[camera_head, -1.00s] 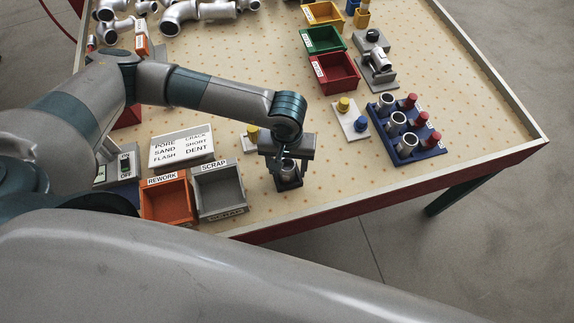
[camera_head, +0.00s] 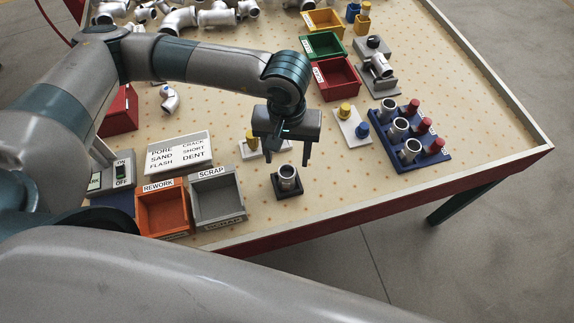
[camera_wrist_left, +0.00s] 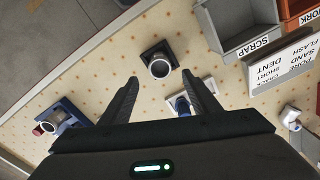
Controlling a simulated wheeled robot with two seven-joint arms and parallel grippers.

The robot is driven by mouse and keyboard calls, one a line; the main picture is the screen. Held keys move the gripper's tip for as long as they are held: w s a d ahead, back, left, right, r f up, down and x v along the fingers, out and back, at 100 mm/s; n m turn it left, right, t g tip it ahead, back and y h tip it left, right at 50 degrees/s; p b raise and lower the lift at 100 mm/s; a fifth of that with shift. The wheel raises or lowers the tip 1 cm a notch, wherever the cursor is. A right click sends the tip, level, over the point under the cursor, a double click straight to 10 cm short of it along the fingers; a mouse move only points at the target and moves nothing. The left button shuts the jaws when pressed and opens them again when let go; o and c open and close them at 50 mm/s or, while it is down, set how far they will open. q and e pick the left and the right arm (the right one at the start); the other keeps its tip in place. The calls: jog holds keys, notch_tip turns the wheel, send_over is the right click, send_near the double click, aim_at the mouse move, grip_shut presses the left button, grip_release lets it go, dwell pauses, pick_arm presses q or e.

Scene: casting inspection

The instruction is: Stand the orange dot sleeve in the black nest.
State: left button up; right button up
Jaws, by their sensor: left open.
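A grey metal sleeve (camera_head: 288,174) stands upright in the small black nest (camera_head: 289,194) near the front edge of the table. No orange dot can be made out on it. The sleeve also shows in the left wrist view (camera_wrist_left: 160,67), inside the square black nest (camera_wrist_left: 146,53). My left gripper (camera_head: 292,160) is open and empty, its fingers above and behind the sleeve, apart from it. In the left wrist view the open fingers (camera_wrist_left: 160,82) point toward the nest. My right gripper is not in view.
Left of the nest are the grey SCRAP bin (camera_head: 218,203) and orange REWORK bin (camera_head: 164,212). A blue rack (camera_head: 425,159) holds several sleeves and red pegs at right. A white plate (camera_head: 352,128) has yellow and blue knobs.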

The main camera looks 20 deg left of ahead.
pick_arm(q)
jog(key=shift+r, duration=1.2)
jog(key=shift+s+d, duration=0.1)
